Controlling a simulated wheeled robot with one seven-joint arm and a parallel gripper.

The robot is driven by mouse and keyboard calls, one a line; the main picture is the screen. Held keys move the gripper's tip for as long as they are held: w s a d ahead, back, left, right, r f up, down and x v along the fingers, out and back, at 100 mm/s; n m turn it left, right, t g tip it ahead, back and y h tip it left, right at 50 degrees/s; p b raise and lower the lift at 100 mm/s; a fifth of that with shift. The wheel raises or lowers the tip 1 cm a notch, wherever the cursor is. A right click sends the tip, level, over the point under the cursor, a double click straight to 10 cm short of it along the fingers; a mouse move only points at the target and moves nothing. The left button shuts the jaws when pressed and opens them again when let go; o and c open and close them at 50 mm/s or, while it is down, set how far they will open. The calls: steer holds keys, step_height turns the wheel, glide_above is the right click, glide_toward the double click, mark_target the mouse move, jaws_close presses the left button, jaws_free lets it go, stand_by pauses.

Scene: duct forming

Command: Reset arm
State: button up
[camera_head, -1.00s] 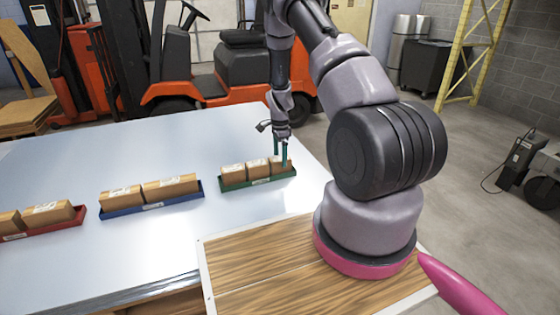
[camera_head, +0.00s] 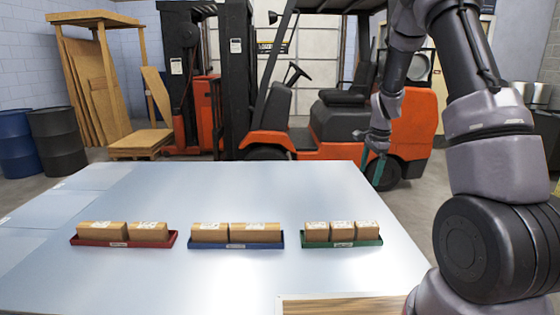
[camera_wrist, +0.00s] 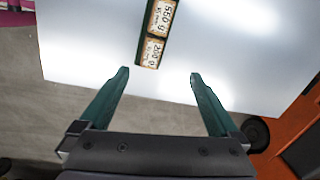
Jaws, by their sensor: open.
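My gripper (camera_head: 378,178) hangs near the table's back right, apart from the green tray (camera_head: 370,243). In the wrist view its two green fingers (camera_wrist: 159,76) are spread wide with nothing between them. The green tray holds three brown boxes (camera_head: 342,230) in a row. Labelled box tops (camera_wrist: 158,30) show at the top of the wrist view, beyond the fingertips. The blue tray (camera_head: 236,246) holds two boxes (camera_head: 255,232), and the red tray (camera_head: 118,244) holds two boxes (camera_head: 102,231).
The trays stand in a row on a shiny metal table (camera_head: 200,285) that is otherwise mostly bare. An orange forklift (camera_head: 415,125) stands behind it. Dark drums (camera_head: 57,143) and a wooden rack (camera_head: 98,80) are at the back left. A wooden board (camera_head: 345,306) shows at the front.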

steer(key=s+a+r+n+t+y, duration=0.1)
steer(key=s+a+r+n+t, duration=0.15)
steer(key=s+r, duration=0.65)
steer(key=s+a+r+n+t, duration=0.1)
steer(key=s+a+r+n, duration=0.2)
steer(key=r, duration=1)
steer(key=s+a+r+n+t, duration=0.1)
steer(key=s+r+n, duration=0.2)
steer(key=s, duration=0.6)
steer(key=s+a+r+n+t, duration=0.1)
steer(key=s+r+n, duration=0.1)
steer(key=s, duration=0.7)
steer(key=shift+r+n, duration=0.4)
steer(key=shift+n, duration=0.25)
